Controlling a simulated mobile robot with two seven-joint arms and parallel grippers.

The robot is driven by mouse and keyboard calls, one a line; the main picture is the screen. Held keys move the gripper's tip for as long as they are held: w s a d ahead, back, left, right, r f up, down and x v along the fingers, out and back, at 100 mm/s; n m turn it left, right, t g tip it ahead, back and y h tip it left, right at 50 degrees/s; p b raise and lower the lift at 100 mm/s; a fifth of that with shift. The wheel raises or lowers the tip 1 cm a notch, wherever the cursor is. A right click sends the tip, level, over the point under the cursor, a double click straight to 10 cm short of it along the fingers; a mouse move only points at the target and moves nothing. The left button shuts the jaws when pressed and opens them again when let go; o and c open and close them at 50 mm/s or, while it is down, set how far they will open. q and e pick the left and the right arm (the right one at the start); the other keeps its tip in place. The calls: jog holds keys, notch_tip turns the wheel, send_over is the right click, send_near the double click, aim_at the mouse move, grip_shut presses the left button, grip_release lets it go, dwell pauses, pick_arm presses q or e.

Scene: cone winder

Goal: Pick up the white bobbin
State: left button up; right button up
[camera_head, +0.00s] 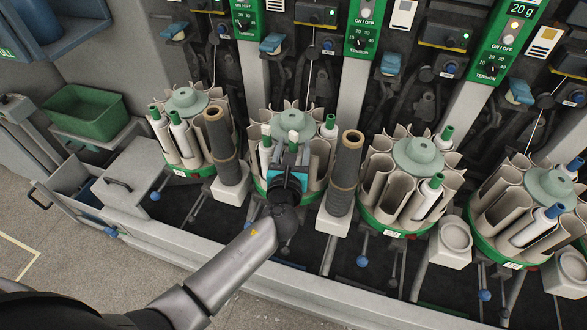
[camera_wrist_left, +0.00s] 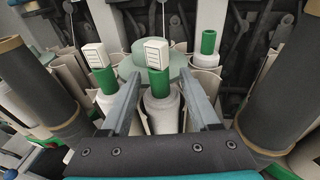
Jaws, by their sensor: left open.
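A white bobbin (camera_wrist_left: 163,108) with a green top stands in a pocket of the second round magazine from the left. My open left gripper (camera_wrist_left: 160,88) has one grey finger on each side of it in the wrist view, with gaps between. A small white block with dark lines (camera_wrist_left: 157,53) shows at its top. In the head view my left gripper (camera_head: 291,157) is over the front of that magazine (camera_head: 258,183) and hides most of the bobbin. Another white bobbin (camera_wrist_left: 107,102) stands just left of the fingers, and a third (camera_wrist_left: 207,61) behind to the right.
Dark yarn cones (camera_head: 222,147) and (camera_head: 347,172) on white holders stand close on both sides of the magazine. More magazines with bobbins (camera_head: 405,185) stand to the right. A green bin (camera_head: 85,112) is at the left. The winder's control panels rise behind.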

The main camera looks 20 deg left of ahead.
pick_arm(q)
grip_shut()
dwell(0.5)
